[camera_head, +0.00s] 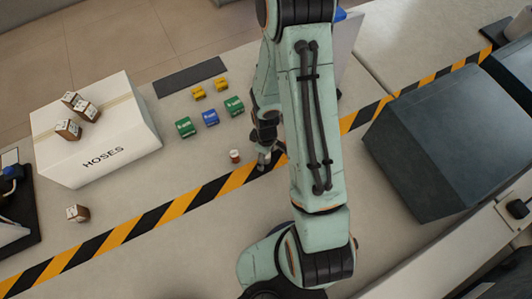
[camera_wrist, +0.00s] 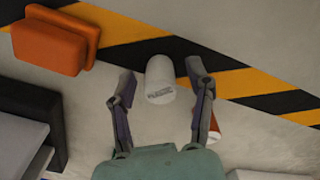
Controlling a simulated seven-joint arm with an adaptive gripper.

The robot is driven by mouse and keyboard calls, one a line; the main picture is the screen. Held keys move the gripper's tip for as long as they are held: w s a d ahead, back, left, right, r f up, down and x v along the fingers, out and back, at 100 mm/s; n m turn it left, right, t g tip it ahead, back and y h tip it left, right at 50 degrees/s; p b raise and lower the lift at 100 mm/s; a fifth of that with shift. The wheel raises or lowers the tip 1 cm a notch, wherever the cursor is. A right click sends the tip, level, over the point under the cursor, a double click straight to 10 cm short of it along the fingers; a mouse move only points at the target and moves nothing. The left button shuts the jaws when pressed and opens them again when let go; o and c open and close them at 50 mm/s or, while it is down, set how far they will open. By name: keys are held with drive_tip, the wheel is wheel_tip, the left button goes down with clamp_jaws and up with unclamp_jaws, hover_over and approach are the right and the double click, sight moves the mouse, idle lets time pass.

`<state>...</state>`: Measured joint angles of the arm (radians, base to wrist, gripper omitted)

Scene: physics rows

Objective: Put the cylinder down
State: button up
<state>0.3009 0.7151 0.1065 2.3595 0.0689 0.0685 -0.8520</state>
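A white cylinder (camera_wrist: 160,82) with dark lettering shows in the wrist view, between the two fingers of my gripper (camera_wrist: 160,80). Bare gaps show on both sides of it, so the fingers are apart from it. It appears to be at the table near the striped tape; whether its base touches cannot be told. In the head view my gripper (camera_head: 264,154) is low over the table beside the tape, and my arm hides most of it. A small red and white cylinder (camera_head: 235,156) stands just left of my gripper there.
A large box marked HOSES (camera_head: 95,150) carries several small brown boxes at left. Green (camera_head: 185,127), blue (camera_head: 211,117) and yellow (camera_head: 198,93) blocks stand behind my gripper. A dark bin (camera_head: 435,140) is at right. An orange object (camera_wrist: 52,42) lies upper left in the wrist view.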

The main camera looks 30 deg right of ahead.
wheel_tip(320, 180, up, 12)
drive_tip(key=s+a+r+m, duration=0.6)
drive_tip(key=s+a+r, duration=0.1)
drive_tip(key=s+r, duration=0.5)
drive_tip(key=shift+s+r+y, duration=0.2)
drive_tip(key=shift+s+y, duration=0.2)
drive_tip(key=shift+s, duration=0.05)
drive_tip(key=shift+a, duration=0.1)
idle(0.7)
